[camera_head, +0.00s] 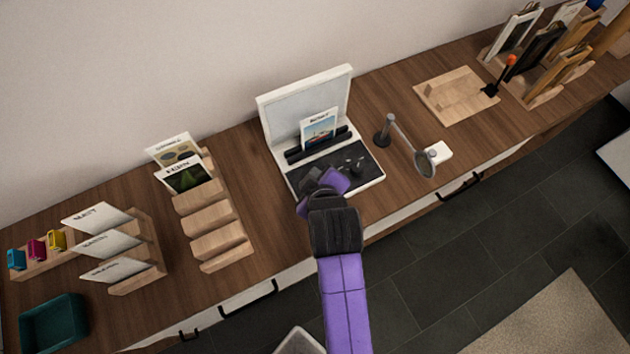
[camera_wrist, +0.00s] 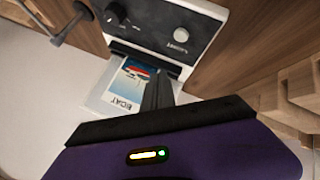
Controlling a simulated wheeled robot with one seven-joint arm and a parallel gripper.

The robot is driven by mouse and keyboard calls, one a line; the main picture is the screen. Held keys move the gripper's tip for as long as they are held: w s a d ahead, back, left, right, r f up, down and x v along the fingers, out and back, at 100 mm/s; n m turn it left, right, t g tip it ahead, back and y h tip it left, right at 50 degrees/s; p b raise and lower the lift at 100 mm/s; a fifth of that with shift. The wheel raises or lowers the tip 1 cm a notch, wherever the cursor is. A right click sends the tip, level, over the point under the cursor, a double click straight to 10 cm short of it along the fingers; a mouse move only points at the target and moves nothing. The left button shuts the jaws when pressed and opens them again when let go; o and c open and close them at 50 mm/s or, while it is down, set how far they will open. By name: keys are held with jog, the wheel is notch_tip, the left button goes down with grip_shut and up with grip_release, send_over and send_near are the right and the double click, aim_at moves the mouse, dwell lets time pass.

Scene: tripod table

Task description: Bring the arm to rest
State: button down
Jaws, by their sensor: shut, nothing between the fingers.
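My arm, purple with a black wrist, reaches up from the bottom of the head view. My gripper (camera_head: 320,178) is over the front part of an open white case (camera_head: 268,120) with a black panel. In the wrist view my gripper's dark fingers (camera_wrist: 159,88) are together and empty, and they overlap part of a picture card (camera_wrist: 130,84). The card (camera_head: 319,128) stands in a dark slot of the case, in front of its raised lid. I cannot tell whether the fingers touch anything. The gripper hides part of the panel, which has knobs (camera_wrist: 115,14).
Right of the case are a magnifier stand (camera_head: 392,135), a white block (camera_head: 438,152) and a wooden tray (camera_head: 425,92). Left are a stepped wooden card rack (camera_head: 210,220), another card holder (camera_head: 150,255) and a teal tray (camera_head: 52,322). Free floor (camera_head: 440,260) lies in front of the counter.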

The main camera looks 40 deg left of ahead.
jog(key=shift+r, duration=0.1)
dwell(0.5)
notch_tip(320, 180, up, 8)
jog(key=w+m+t+y, duration=0.2)
jog(key=m+t+y, duration=0.1)
jog(key=s+d+r+m+t+b, duration=0.1)
jog(key=d+m+t, duration=0.15)
jog(key=d, duration=0.55)
jog(key=s+d+m+t+b, duration=0.1)
jog(key=s+d+m+t, duration=0.15)
jog(key=d, duration=0.65)
jog(key=s+d+m+h+b, duration=0.2)
jog(key=s+d+m+h, duration=0.3)
jog(key=s+d, duration=0.5)
jog(key=s+d+m+h+b, duration=0.2)
jog(key=s+d+m+h, duration=0.3)
jog(key=s+d, duration=0.5)
jog(key=d, duration=0.4)
jog(key=shift+s+d+r+m+t, duration=0.25)
jog(key=shift+d+r+m+t, duration=0.15)
